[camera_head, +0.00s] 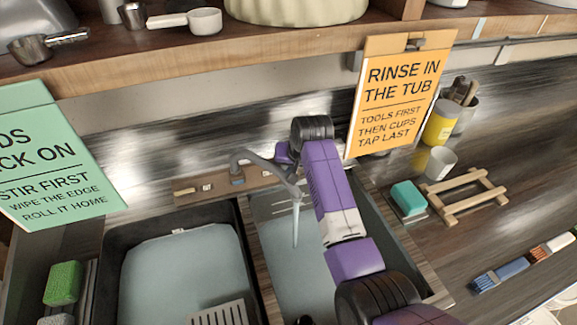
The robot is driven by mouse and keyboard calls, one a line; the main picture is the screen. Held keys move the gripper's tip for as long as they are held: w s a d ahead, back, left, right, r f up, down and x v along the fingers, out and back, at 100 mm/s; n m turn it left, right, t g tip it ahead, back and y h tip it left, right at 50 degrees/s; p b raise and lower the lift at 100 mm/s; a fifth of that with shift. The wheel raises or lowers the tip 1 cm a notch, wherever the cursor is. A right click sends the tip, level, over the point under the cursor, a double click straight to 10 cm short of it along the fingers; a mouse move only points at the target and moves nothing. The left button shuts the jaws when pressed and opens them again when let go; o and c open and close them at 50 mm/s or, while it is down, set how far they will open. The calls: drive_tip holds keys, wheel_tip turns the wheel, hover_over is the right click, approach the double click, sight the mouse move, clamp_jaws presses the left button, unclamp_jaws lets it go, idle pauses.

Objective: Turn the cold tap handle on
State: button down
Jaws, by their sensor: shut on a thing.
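The tap's grey curved spout (268,164) rises behind the right basin (280,208) and bends over it. A pale stream of water (296,222) falls from its tip into that basin. My purple arm reaches over the right basin, and its black wrist joint is just right of the spout. A small purple part of the wrist shows right behind the spout. My gripper's fingers are hidden behind my own arm. I cannot make out the cold handle or any contact with it.
A dark left basin (115,258) holds grey liquid. An orange sign (398,90) hangs close to the right of my arm, below a wooden shelf (290,58). A teal sponge (408,198), a wooden rack (466,197) and a yellow container (440,122) stand on the right counter.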

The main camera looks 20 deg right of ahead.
drive_tip(key=c, duration=1.5)
unclamp_jaws()
drive_tip(key=shift+o, duration=0.2)
drive_tip(key=b+v, duration=0.1)
drive_tip(key=v, duration=0.7)
drive_tip(key=shift+w, duration=0.2)
